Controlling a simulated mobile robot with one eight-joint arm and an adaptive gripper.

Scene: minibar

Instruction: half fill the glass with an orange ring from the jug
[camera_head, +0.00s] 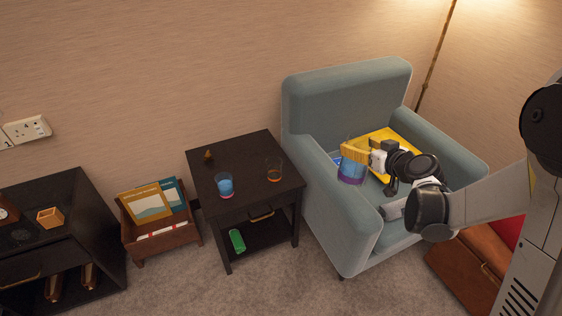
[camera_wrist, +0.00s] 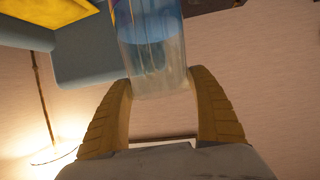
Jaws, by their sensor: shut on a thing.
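The glass with an orange ring (camera_head: 274,172) stands upright on the dark side table, at its right; the ring is near its base, and I see no liquid in it. Another glass (camera_head: 225,186) on the same table, left of it, holds blue liquid and has a reddish base. My gripper (camera_head: 347,152) is shut on the clear jug (camera_head: 351,174), which holds blue liquid. The jug is over the armchair's left side, right of the table and apart from both glasses. In the wrist view the jug (camera_wrist: 153,45) sits between the two yellow fingers.
The dark side table (camera_head: 247,205) also bears a small brown object (camera_head: 208,156). A blue-grey armchair (camera_head: 345,95) with a yellow item (camera_head: 398,140) stands close on its right. A rack of pictures (camera_head: 160,235) and a dark cabinet (camera_head: 95,225) are left.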

